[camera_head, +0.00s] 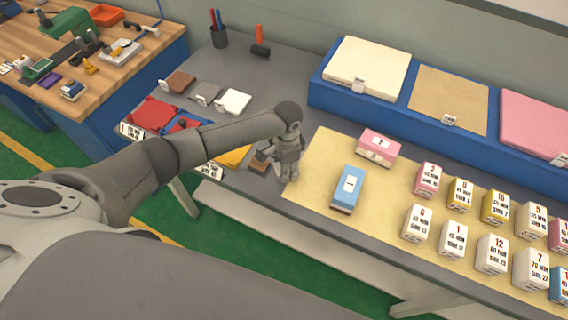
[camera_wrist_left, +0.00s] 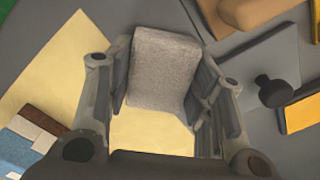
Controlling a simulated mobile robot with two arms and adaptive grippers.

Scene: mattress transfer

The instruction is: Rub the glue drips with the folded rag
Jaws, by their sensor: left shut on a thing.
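My left gripper (camera_head: 290,172) is over the left edge of the pale yellow mat (camera_head: 310,195) on the grey bench. In the left wrist view the left gripper (camera_wrist_left: 162,88) is shut on a grey, rough-textured folded rag (camera_wrist_left: 163,65), which sits between its two fingers. The mat (camera_wrist_left: 55,70) shows beneath and beside it there. In the head view the rag is hidden by the gripper and wrist. I cannot make out any glue drips in either view. My right gripper is not in view.
Pink (camera_head: 379,148) and blue (camera_head: 348,188) boxes lie on the mat right of the gripper, with several numbered boxes (camera_head: 452,237) further right. A knobbed grey plate (camera_wrist_left: 250,65) is close by. A blue raised shelf (camera_head: 330,95) with coloured slabs runs along the back.

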